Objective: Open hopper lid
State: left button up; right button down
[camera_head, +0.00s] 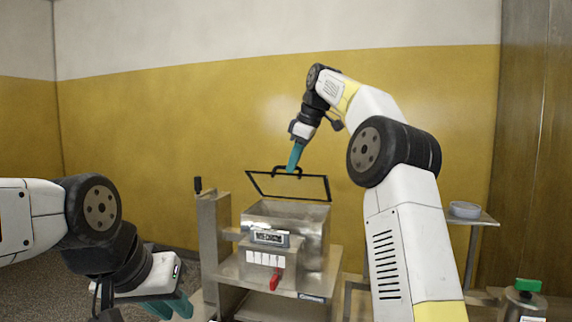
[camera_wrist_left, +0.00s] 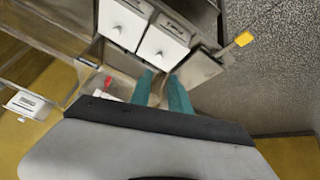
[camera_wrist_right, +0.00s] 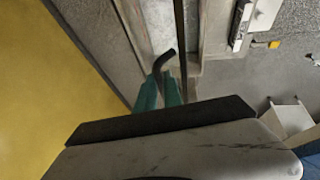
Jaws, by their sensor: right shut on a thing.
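The hopper (camera_head: 318,222) is a steel box on the machine, its top opening showing below the raised lid. The hopper lid (camera_head: 262,184) is a clear panel with a black frame, standing tilted up above the hopper's rear. My right gripper (camera_head: 294,158) is shut on the lid's black handle (camera_head: 283,170) from above. In the right wrist view the curved black handle (camera_wrist_right: 163,62) lies at the fingertips of my right gripper (camera_wrist_right: 161,80). My left gripper (camera_head: 168,307) is low at the left, apart from the machine, empty, with its teal fingers apart; they also show in the left wrist view (camera_wrist_left: 162,76).
The machine's front has a small display (camera_head: 269,237), white switches and a red handle (camera_head: 275,280). A steel post with a black knob (camera_head: 198,185) stands at its left. A side stand with a bowl (camera_head: 465,209) and a green-topped container (camera_head: 527,286) are at the right.

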pick_arm(q)
jog(key=shift+w+r+m, duration=0.2)
jog(key=shift+w+m, duration=0.05)
jog(key=shift+m, duration=0.05)
jog(key=c, duration=0.4)
jog(key=w+r+m, duration=0.1)
jog(key=w+m, duration=0.1)
jog(key=w+d+r+m, duration=0.1)
jog(key=w+r+m, duration=0.1)
jog(key=m, duration=0.1)
jog(key=w+r+m+t, duration=0.1)
jog(key=r+m, duration=0.1)
jog(key=shift+w+d+m, duration=0.2)
jog(key=shift+w+m, duration=0.1)
jog(key=shift+w, duration=0.1)
grip_shut()
notch_tip(320, 180, up, 17)
jog(key=m+t+h, duration=0.2)
jog(key=m+t, duration=0.2)
jog(key=m, duration=2.7)
send_over(291, 182)
jog(key=s+a, duration=0.7)
jog(key=s, duration=0.2)
jog(key=shift+x, duration=5)
